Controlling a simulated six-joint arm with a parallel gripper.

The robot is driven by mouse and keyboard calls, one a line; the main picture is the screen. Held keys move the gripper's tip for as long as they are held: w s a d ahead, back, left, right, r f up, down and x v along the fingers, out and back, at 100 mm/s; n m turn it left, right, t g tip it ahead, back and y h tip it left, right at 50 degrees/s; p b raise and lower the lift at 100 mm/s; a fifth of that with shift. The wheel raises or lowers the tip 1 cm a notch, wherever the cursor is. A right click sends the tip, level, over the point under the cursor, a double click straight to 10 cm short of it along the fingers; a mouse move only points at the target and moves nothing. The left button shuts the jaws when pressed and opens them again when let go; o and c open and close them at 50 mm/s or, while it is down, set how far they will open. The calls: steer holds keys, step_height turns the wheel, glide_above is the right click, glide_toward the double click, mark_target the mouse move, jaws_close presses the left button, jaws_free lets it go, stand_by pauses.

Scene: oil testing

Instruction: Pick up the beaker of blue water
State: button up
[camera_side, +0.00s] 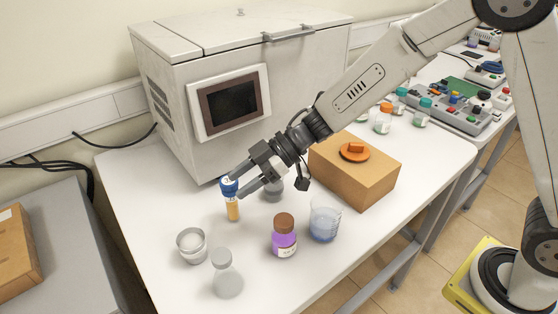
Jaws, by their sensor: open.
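The beaker of blue water (324,224) stands upright on the white table, in front of the cardboard-coloured box. It is clear glass with blue liquid in its lower part. My gripper (238,191) is up and to the left of the beaker, apart from it. Its jaws are open, around or just beside the blue cap of a small bottle with amber contents (233,210). I cannot tell whether the fingers touch that cap.
A purple bottle with a brown cap (284,238) stands close left of the beaker. A glass flask (227,276) and a glass dish (191,245) are at the front left. A brown box (350,185) with an orange item on top (355,152) stands behind the beaker. A large machine (225,90) fills the back.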

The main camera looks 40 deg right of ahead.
steer(key=s+d+m+t+h, duration=0.1)
steer(key=s+d, duration=0.3)
steer(key=d, duration=0.3)
steer(key=s+d+m+t, duration=0.1)
steer(key=s+d+m, duration=0.15)
steer(key=d, duration=0.45)
steer(key=s+d+t+h, duration=0.1)
steer(key=s+d+t, duration=0.1)
steer(key=s+d, duration=0.35)
glide_toward(318, 199)
steer(key=shift+w+a+f, duration=0.15)
steer(key=shift+w+f, duration=0.05)
steer(key=shift+w, duration=0.05)
steer(key=shift+a, duration=0.1)
steer(key=shift+x, duration=1.25)
steer(key=shift+a, duration=0.1)
steer(key=shift+x, duration=2.5)
jaws_close()
